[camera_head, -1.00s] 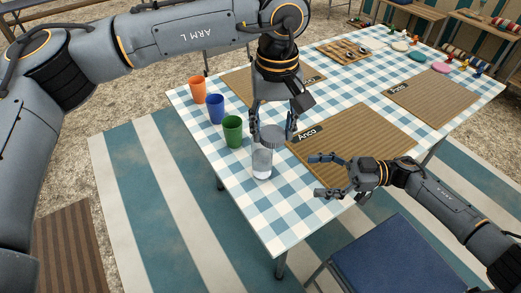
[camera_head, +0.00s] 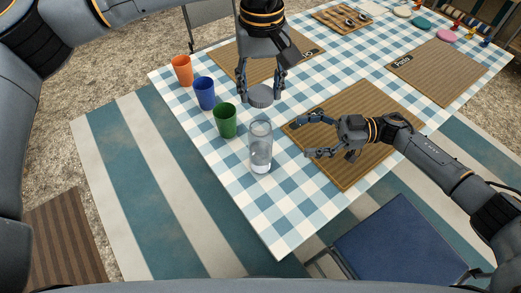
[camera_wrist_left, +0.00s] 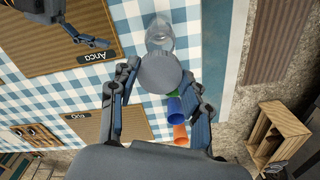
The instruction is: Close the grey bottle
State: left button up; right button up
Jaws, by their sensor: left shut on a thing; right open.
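The clear bottle (camera_head: 260,150) stands upright and uncapped on the checked tablecloth near the table's left edge; it also shows in the left wrist view (camera_wrist_left: 160,32). My left gripper (camera_head: 262,93) is shut on the grey cap (camera_head: 260,99) and holds it above and behind the bottle, apart from its mouth. In the left wrist view the cap (camera_wrist_left: 159,73) sits between the fingers. My right gripper (camera_head: 313,136) is open and empty, to the right of the bottle, over the near placemat's left edge.
An orange cup (camera_head: 181,70), a blue cup (camera_head: 204,93) and a green cup (camera_head: 225,120) stand along the table's left edge, the green one close to the bottle. A placemat (camera_head: 375,120) lies to the right. A blue chair (camera_head: 395,240) stands in front.

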aim_at(261, 139)
pick_arm(q)
jog(key=shift+w, duration=0.1)
pick_arm(e)
jog(key=a, duration=0.7)
jog(key=s+a, duration=0.1)
jog(key=a, duration=0.3)
jog(key=shift+s+a, duration=0.1)
jog(key=shift+a, duration=0.2)
grip_shut()
pick_arm(q)
jog(key=shift+s+f, duration=0.15)
jog(key=shift+f, duration=1.1)
jog(key=shift+s+f, duration=0.1)
jog(key=shift+f, duration=1.15)
